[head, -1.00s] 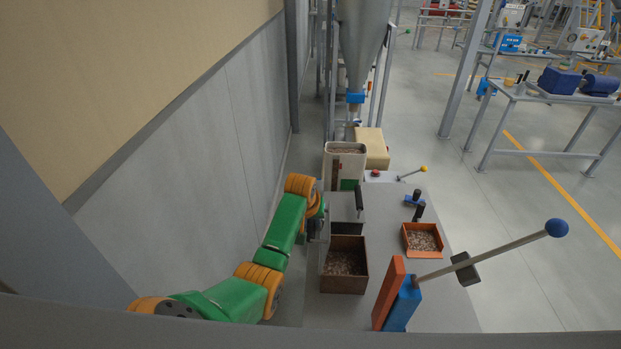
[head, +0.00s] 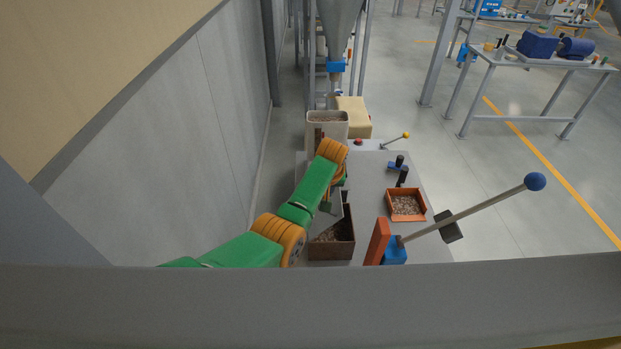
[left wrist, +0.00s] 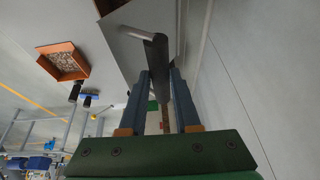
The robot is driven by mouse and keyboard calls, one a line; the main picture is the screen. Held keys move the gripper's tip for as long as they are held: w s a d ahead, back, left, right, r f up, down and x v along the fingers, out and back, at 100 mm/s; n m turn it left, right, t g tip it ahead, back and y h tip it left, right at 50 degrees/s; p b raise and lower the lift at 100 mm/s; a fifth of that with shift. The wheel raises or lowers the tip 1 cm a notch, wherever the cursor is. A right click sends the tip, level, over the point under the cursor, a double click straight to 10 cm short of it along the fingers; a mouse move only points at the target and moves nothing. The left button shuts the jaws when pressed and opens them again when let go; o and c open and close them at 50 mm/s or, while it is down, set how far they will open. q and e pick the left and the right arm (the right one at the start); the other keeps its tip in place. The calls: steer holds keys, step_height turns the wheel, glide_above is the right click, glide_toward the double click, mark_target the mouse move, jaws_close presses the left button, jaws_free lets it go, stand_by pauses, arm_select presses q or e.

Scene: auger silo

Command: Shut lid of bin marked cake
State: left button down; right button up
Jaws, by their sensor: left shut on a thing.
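A dark brown open-topped bin (head: 330,252) with brown granules in it stands on the grey table. No cake marking can be read on it. Its grey lid (head: 337,206) is raised and tilted at the bin's back, partly hidden by my left arm in the head view. In the left wrist view the lid (left wrist: 125,45) is a grey plate with a dark handle (left wrist: 157,62). My left gripper (left wrist: 160,78) is shut on this handle, a finger on each side. My right gripper is not in view.
An orange tray of granules (head: 405,204) sits right of the bin. A lever with a blue knob (head: 535,182) rises at the table's front right. A pale hopper box (head: 327,122) stands behind. A grey wall runs along the left.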

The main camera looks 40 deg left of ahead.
arm_select(q)
steer(key=shift+w+d+f+b, duration=0.45)
steer(key=shift+w+d+b, duration=0.05)
steer(key=shift+d, duration=0.25)
steer(key=c, duration=0.6)
jaws_free()
steer(key=shift+w, duration=0.2)
steer(key=shift+r, duration=0.1)
steer(key=v, duration=0.7)
steer(key=shift+d, duration=0.1)
